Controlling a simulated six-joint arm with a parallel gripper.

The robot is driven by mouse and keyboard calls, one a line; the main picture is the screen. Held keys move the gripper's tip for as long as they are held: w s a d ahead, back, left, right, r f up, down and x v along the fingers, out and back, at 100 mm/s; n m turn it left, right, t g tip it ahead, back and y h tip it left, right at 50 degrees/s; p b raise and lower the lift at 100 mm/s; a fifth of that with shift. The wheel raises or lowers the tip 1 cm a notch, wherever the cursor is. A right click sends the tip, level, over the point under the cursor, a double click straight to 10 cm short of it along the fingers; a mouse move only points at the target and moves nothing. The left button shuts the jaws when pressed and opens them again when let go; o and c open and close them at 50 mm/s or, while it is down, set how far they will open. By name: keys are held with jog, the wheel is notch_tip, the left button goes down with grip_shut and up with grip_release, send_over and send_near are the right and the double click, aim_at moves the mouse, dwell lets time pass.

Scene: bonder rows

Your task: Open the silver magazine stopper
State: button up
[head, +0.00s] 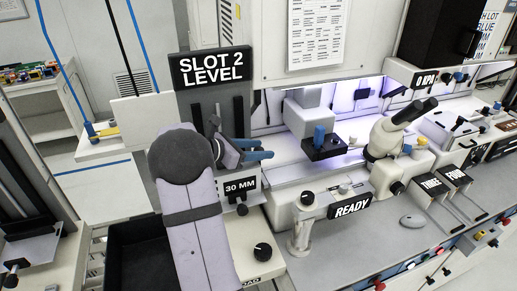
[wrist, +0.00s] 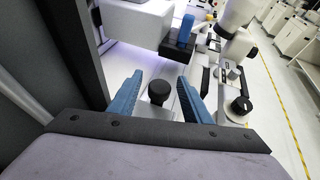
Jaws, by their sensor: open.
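My gripper (head: 257,150) is open and empty, its two blue fingers apart, beside the black upright column under the "SLOT 2 LEVEL" sign. In the wrist view, a round black knob (wrist: 158,91) shows between the blue fingers (wrist: 160,84), with a gap on each side. I cannot tell from the view whether it is level with the fingertips or beyond them. In the head view, a small black knob (head: 242,210) sits just below the "30 MM" sign (head: 240,187), lower than my fingers. A silver stopper cannot be made out clearly; my arm and gripper hide part of this machine.
The "SLOT 2 LEVEL" sign (head: 213,66) and black column (head: 238,118) stand close behind my gripper. To the right are a block with a blue knob (head: 319,134), a microscope (head: 397,135) and the "READY" sign (head: 351,207). A black dial (head: 262,250) lies lower down.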

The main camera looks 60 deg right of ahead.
grip_shut()
notch_tip(320, 180, up, 11)
jog(key=p, duration=0.6)
jog(key=shift+f, duration=0.1)
grip_release()
jog(key=b+v, duration=0.3)
jog(key=v, duration=0.4)
jog(key=shift+a, duration=0.15)
